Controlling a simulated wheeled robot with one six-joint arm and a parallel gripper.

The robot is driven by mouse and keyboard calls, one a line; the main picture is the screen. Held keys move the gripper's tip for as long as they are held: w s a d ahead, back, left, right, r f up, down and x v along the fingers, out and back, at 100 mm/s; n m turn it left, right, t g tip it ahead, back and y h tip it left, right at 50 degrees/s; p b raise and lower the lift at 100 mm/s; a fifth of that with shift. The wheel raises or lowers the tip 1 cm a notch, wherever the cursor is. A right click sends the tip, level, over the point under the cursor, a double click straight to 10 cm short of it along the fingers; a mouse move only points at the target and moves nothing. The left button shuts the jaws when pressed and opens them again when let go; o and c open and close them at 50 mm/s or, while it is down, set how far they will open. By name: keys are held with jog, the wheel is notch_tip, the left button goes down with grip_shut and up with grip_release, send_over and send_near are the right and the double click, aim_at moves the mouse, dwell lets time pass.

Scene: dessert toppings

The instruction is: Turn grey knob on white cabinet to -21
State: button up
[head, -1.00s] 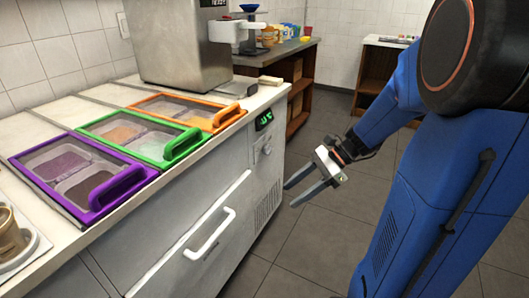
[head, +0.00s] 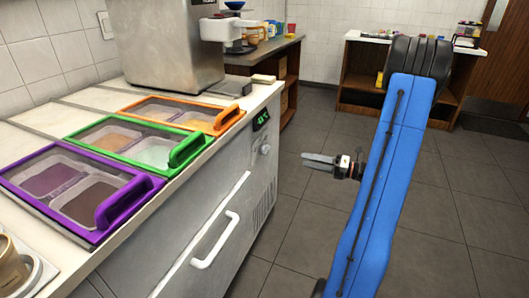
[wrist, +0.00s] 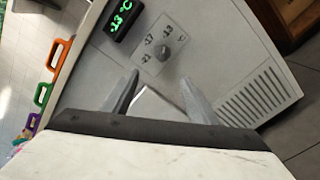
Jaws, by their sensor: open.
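In the wrist view the knob lies just beyond the gap between my fingertips (wrist: 160,79).
A white drawer handle (head: 215,240) sticks out of the front. Purple, green and orange framed topping lids (head: 150,135) lie on top. The floor (head: 300,215) around my gripper is clear.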

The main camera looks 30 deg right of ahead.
send_near(265, 150)
jog(key=x, duration=0.7)
jog(key=shift+w+f+m, duration=0.2)
jog(key=shift+w+m, duration=0.1)
jog(key=shift+w, duration=0.05)
jog(key=shift+d, duration=0.1)
jog(key=c, duration=1.1)
jog(key=shift+o, duration=0.2)
